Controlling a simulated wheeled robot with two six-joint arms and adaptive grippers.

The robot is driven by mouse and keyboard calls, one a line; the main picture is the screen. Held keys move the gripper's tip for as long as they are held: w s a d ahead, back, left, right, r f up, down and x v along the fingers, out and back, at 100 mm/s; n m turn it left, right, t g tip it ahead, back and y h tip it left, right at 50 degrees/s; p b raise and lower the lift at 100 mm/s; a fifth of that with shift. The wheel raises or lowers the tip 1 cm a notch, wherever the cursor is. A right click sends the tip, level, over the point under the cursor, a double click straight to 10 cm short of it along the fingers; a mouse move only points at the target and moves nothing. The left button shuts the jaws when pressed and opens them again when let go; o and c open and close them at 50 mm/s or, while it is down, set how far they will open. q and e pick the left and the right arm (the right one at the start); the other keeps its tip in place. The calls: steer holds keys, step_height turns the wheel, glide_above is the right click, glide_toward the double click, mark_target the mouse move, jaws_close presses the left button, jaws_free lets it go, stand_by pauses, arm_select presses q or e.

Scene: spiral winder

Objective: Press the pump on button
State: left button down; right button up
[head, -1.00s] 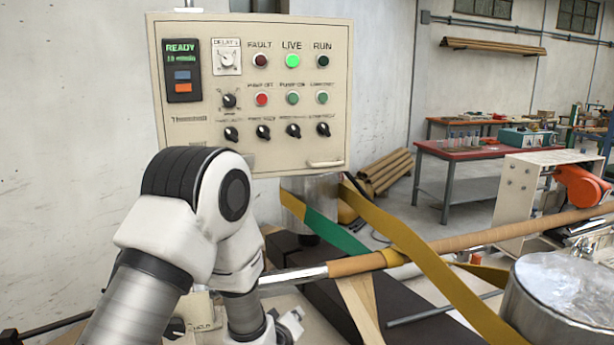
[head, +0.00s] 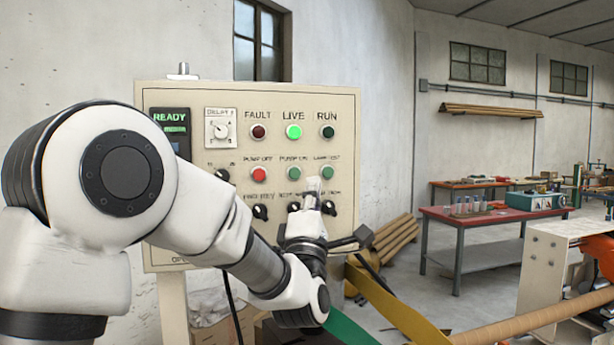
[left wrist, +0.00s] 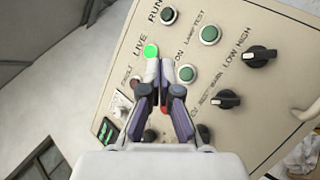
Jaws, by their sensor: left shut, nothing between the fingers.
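The pump on button (head: 294,173) is a green round button in the middle of the control panel (head: 146,245), between the red pump off button (head: 259,174) and the green lamp test button (head: 327,172). My left gripper (head: 313,186) is shut and empty in front of the panel, its tips showing just below and right of the pump on button in the head view. In the left wrist view the pump on button (left wrist: 187,73) is just right of the fingertips (left wrist: 160,68). I cannot tell whether they touch the panel. My right gripper is not in view.
Above are a lit green live lamp (head: 293,132), a dark red fault lamp (head: 258,132) and a run button (head: 327,132). Black selector knobs (head: 260,212) sit in the row below. Yellow strap (head: 400,312) and a long roll (head: 500,325) lie to the lower right.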

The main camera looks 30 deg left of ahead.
mark_target(295, 173)
arm_select(q)
steer(key=shift+s+r+n, duration=0.25)
steer(key=shift+r+n, duration=0.05)
steer(key=shift+r, duration=0.35)
steer(key=w+a+p, duration=0.1)
steer(key=w+a, duration=0.2)
steer(key=w+a+p, duration=0.2)
steer(key=w+a, duration=0.1)
steer(key=shift+a+f, duration=0.1)
steer(key=shift+a, duration=0.2)
stand_by(1.0)
